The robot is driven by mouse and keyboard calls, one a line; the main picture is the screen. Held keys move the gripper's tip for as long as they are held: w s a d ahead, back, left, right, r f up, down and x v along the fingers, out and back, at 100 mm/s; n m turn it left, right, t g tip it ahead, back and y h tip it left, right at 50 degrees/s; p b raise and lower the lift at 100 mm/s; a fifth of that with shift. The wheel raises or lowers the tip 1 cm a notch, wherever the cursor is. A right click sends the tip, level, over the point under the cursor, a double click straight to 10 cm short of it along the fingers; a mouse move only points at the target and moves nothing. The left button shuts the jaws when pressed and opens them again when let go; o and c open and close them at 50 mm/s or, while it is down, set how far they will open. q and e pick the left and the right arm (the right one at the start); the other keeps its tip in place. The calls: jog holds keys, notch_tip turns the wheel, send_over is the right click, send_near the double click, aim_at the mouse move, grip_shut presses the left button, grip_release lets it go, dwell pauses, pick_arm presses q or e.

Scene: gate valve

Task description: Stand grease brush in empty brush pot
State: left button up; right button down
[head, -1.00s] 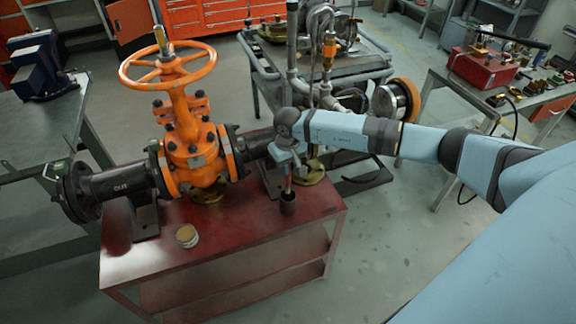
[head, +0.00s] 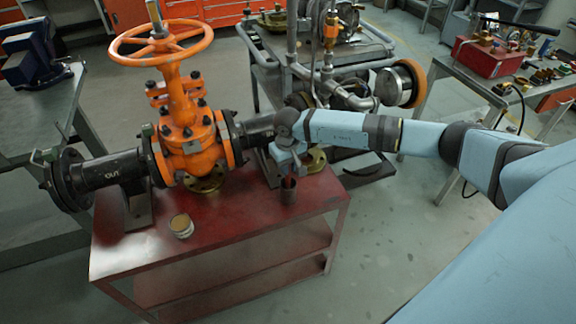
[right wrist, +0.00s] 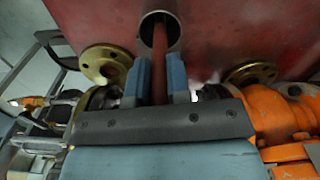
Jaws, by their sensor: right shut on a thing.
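The brush pot (head: 288,194) is a small dark metal cylinder standing on the red bench top near its right part. My right gripper (head: 288,167) is just above it, with the arm coming in from the right. In the right wrist view the gripper (right wrist: 160,80) has its two blue fingers shut on the red-brown grease brush (right wrist: 159,60). The brush's far end reaches into the round mouth of the pot (right wrist: 160,17). How deep it sits, and whether it touches the bottom, is hidden. My left gripper is not in view.
The orange gate valve (head: 187,130) with its handwheel stands on the red bench (head: 235,215), left of my gripper. A small round tin (head: 181,226) sits near the front left. Brass flanges (right wrist: 106,64) lie close to the pot. The front right bench top is clear.

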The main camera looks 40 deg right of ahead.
jog(key=c, duration=1)
grip_release()
jog(key=shift+r, duration=0.3)
notch_tip(320, 180, up, 13)
jog(key=shift+s, duration=0.1)
